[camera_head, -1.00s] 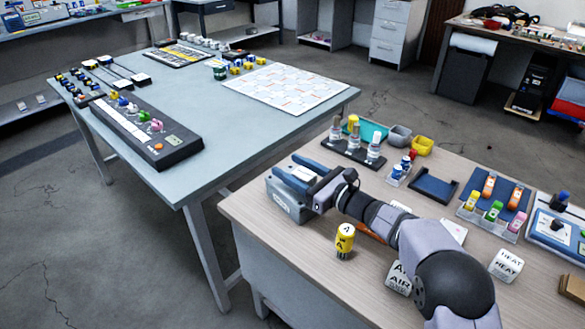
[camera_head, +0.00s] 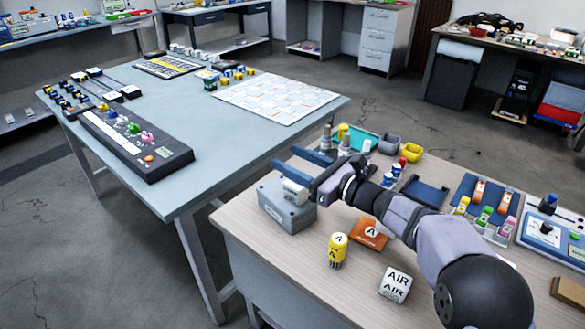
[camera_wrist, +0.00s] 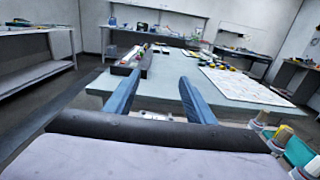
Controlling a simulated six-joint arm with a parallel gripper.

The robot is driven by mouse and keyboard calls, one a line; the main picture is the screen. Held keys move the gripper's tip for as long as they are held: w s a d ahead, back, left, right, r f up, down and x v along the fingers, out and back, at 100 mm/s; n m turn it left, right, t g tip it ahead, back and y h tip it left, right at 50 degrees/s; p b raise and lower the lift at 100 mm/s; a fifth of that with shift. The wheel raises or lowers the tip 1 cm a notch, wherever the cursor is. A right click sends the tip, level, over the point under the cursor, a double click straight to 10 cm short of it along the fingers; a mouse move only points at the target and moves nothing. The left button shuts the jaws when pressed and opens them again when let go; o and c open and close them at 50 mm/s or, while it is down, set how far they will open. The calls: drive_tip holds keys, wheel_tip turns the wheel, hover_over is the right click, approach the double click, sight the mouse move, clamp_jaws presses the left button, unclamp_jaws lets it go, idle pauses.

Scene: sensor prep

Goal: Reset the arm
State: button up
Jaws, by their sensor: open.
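My gripper (camera_head: 313,165) is open and empty, held above the wooden table near its back left edge. Its two blue fingers also show in the wrist view (camera_wrist: 157,98), pointing level towards the grey table with nothing between them. In the head view a grey box (camera_head: 286,211) stands on the wooden table just below and in front of the fingers, apart from them as far as I can tell. My arm hides part of the bottles behind it.
A yellow cylinder (camera_head: 337,250), an orange card (camera_head: 369,235) and a white AIR block (camera_head: 395,285) lie near my arm. Bottles (camera_head: 343,145), a teal tray (camera_head: 364,145) and a blue rack (camera_head: 481,195) stand behind it. The grey table (camera_head: 200,135) holds a white grid board (camera_head: 280,98).

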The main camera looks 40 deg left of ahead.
drive_tip(key=shift+r, duration=0.1)
idle(0.4)
drive_tip(key=shift+d+p, duration=0.3)
drive_tip(key=s+d+f+n+h+p, duration=0.15)
drive_tip(key=d+n+h+p, duration=0.35)
drive_tip(key=d, duration=0.8)
drive_tip(key=s+d+n+h+p, duration=0.2)
drive_tip(key=d+n+h+p, duration=0.3)
drive_tip(key=d, duration=0.8)
drive_tip(key=s+d+n+h+p, duration=0.2)
drive_tip(key=s+d+p, duration=0.1)
drive_tip(key=d, duration=0.7)
drive_tip(key=s+d+r+n+h+p, duration=0.1)
drive_tip(key=s+d+n+h+p, duration=0.2)
drive_tip(key=s+d, duration=0.3)
drive_tip(key=s+d+n+h+p, duration=0.3)
drive_tip(key=s+d+p, duration=0.1)
drive_tip(key=d, duration=1)
drive_tip(key=shift+s+d+r+p, duration=0.15)
drive_tip(key=shift+s+r+p, duration=0.1)
drive_tip(key=shift+r+p, duration=0.15)
